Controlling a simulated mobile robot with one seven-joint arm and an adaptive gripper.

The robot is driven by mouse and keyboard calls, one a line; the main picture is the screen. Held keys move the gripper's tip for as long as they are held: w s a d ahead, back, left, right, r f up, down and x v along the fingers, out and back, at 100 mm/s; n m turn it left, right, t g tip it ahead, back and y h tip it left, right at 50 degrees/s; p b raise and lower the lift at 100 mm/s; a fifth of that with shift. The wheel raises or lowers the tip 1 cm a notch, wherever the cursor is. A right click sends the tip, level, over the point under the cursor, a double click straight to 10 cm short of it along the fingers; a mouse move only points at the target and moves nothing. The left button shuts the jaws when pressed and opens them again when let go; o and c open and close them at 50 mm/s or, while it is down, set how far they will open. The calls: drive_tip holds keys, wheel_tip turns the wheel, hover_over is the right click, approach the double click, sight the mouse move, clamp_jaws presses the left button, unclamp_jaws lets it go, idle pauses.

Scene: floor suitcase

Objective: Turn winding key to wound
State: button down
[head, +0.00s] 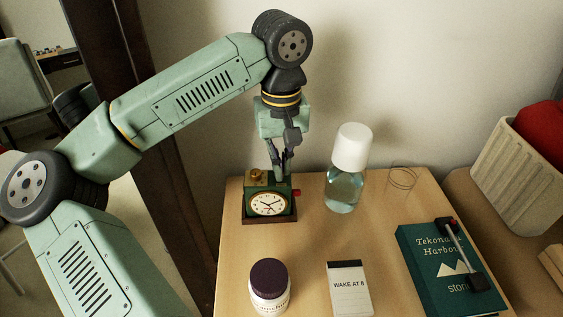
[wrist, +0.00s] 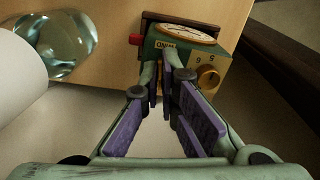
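A small green clock (head: 267,201) with a round cream dial stands upright on a brown base near the table's back left. It also shows in the wrist view (wrist: 187,42), with a "WIND" label on its top face. My gripper (head: 281,168) points down at the clock top, right of a brass knob (head: 256,175). In the wrist view, my gripper's fingertips (wrist: 161,68) are close together beside the label, with a narrow gap. The winding key is not clearly visible; the fingers may hide it, so I cannot tell whether they hold it.
A red button (wrist: 135,39) sticks out of the clock's side. A clear bottle with a white cap (head: 351,150) stands right of my gripper. A dark-lidded jar (head: 269,284), a "WAKE AT 8" card (head: 348,287) and a teal book (head: 440,265) are nearer the front.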

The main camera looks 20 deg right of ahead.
drive_tip(key=c, duration=2.3)
unclamp_jaws()
drive_tip(key=o, duration=0.5)
drive_tip(key=shift+c, duration=0.2)
drive_tip(key=shift+r, duration=0.1)
wheel_tip(320, 180, up, 12)
